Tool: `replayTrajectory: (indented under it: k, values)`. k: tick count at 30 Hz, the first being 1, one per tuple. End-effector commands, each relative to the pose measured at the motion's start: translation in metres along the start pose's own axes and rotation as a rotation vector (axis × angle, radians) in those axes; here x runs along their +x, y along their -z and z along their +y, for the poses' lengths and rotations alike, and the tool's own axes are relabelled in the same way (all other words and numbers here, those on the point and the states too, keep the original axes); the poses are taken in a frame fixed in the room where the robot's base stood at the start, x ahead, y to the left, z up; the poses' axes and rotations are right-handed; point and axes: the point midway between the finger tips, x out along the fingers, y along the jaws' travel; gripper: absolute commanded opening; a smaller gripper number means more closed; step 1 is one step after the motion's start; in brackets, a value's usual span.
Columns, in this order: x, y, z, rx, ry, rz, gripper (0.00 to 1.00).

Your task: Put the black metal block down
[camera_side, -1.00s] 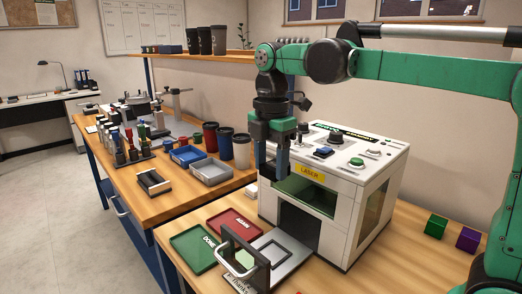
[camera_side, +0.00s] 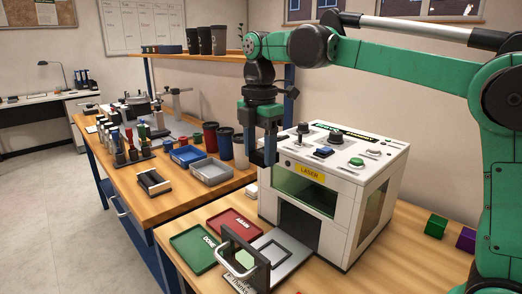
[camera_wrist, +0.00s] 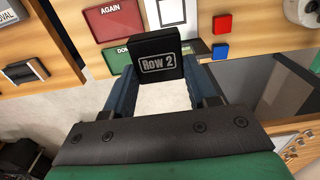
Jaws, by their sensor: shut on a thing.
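The black metal block (camera_wrist: 158,57) shows in the wrist view, a dark square with "Row 2" marked in a white frame. My gripper (camera_side: 263,160) is shut on it; a dark blue finger stands on each side of it in the wrist view. In the side view my gripper hangs in the air, in front of the laser machine's front left corner. The block is hard to make out against the dark fingers there. In the wrist view the block overlaps the edge of the green DONE tray (camera_wrist: 117,55).
The white laser machine (camera_side: 352,175) stands close to the right of my gripper. The red AGAIN tray (camera_side: 233,218) and green DONE tray lie flat and look empty. A dark upright plate with a handle (camera_side: 242,262) stands near the front edge. Cups (camera_side: 241,151) stand behind, left of my gripper.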

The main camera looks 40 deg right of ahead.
Motion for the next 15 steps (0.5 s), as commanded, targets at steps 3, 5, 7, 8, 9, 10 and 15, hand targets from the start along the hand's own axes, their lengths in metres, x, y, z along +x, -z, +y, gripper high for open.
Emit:
replayTrajectory:
  k: [3, 5, 7, 8, 9, 10, 15]
  values:
    - [-0.001, 0.000, 0.028, 0.000, 0.000, 0.000, 0.00]
    - [0.001, 0.000, 0.040, 0.000, -0.001, 0.000, 0.00]
    - [0.003, -0.001, 0.053, 0.000, -0.001, 0.000, 0.00]
    - [0.005, -0.001, 0.057, 0.000, -0.001, 0.000, 0.00]
    - [0.006, -0.001, 0.063, 0.000, -0.001, 0.000, 0.00]
    - [0.008, -0.001, 0.066, 0.000, -0.001, 0.000, 0.00]
    - [0.015, -0.001, 0.079, 0.000, -0.001, 0.000, 0.00]
